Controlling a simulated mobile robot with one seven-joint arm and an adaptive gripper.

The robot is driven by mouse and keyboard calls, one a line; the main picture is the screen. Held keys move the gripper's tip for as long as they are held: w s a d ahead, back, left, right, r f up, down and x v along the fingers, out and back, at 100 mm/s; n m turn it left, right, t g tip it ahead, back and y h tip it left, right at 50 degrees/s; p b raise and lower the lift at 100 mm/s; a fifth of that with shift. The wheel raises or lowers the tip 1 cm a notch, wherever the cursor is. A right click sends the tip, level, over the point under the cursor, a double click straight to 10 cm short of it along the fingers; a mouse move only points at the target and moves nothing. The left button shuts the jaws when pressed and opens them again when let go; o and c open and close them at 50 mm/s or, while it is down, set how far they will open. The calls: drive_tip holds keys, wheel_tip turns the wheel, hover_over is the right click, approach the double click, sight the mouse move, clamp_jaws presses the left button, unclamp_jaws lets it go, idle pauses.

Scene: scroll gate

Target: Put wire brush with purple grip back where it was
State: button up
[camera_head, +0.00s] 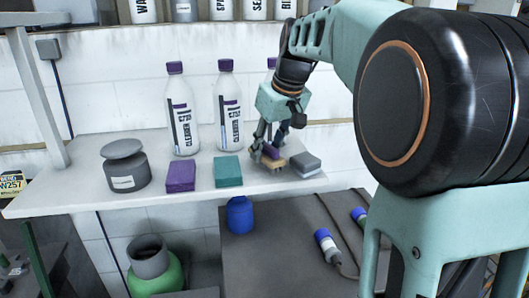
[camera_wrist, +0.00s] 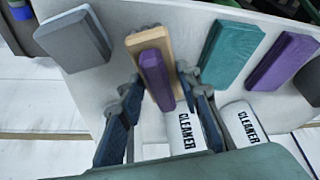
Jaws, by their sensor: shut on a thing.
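The wire brush with purple grip (camera_head: 274,160) has a tan block with a purple handle on top. It is at the right part of the white shelf (camera_head: 110,198), between a teal block and a grey block. My gripper (camera_head: 267,149) reaches down over it, its fingers closed on the purple grip. In the wrist view the brush (camera_wrist: 153,70) lies lengthwise between the two fingers (camera_wrist: 160,84), its tan block beneath the grip. I cannot tell whether the brush touches the shelf.
A teal block (camera_head: 228,171), a purple block (camera_head: 181,177) and a grey pot (camera_head: 126,167) stand to the left. A grey block (camera_head: 297,164) is close on the right. Tall cleaner bottles (camera_head: 181,110) stand behind. The shelf's front edge is near.

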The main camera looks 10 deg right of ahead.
drive_tip(key=shift+f, duration=0.7)
drive_tip(key=shift+s+f, duration=0.1)
drive_tip(key=shift+f, duration=0.05)
drive_tip(key=o, duration=1)
drive_tip(key=shift+d+r, duration=0.1)
drive_tip(key=shift+r, duration=0.2)
drive_tip(key=v, duration=1.1)
drive_tip(key=shift+s+r, duration=0.25)
drive_tip(key=shift+r, duration=0.05)
